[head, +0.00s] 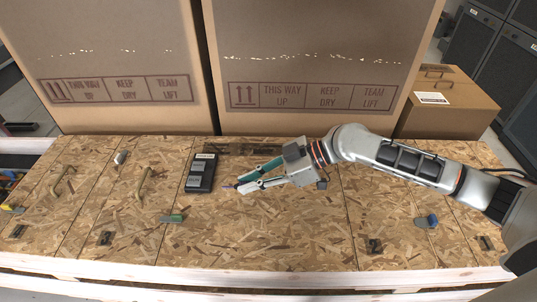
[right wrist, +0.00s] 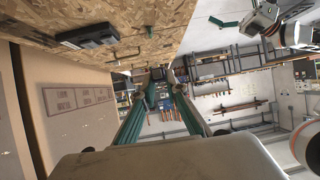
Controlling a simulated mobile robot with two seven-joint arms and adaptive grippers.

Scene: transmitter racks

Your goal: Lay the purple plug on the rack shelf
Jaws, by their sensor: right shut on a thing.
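My right gripper (head: 238,188) reaches left over the chipboard table in the head view. It is shut on a small bluish-purple piece at its fingertips, the purple plug (head: 228,187), which is mostly hidden by the fingers. In the right wrist view the teal fingers of this gripper (right wrist: 160,85) point away from me, and the plug is not clear there. My left gripper (right wrist: 224,22) seems to show small at the top right of that view, too small to tell its state. I cannot tell which surface is the rack shelf; dark racks (head: 480,40) stand at the back right.
The chipboard table (head: 290,235) holds a black handheld device (head: 201,173), a green piece (head: 172,218), a blue piece (head: 427,221) and several small tools. Large cardboard boxes (head: 320,50) wall off its back. A smaller box (head: 445,105) stands right. The table's front middle is clear.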

